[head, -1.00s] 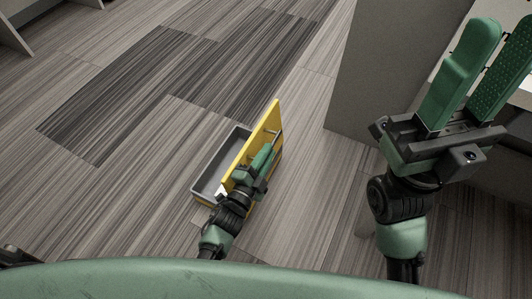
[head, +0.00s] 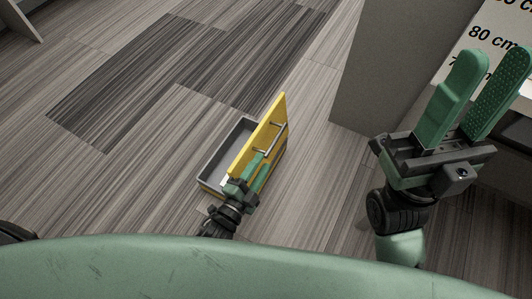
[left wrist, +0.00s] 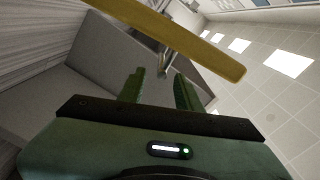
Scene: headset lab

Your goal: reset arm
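My left gripper (head: 260,172) is low down, close beside the yellow front panel (head: 252,137) of a grey-lined open drawer or box (head: 228,158). A metal bar handle (head: 266,137) is on the panel, just beyond the fingertips in the head view. In the left wrist view my left gripper's fingers (left wrist: 159,88) are apart with nothing visible between them; the yellow panel (left wrist: 190,35) and its handle (left wrist: 162,66) lie beyond them. My right gripper (head: 492,85) is open and empty, raised at the right.
A grey panel (head: 375,75) of a desk or counter stands beside my right arm. A white sheet or board with "80 cm" lettering (head: 492,32) lies behind my right gripper.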

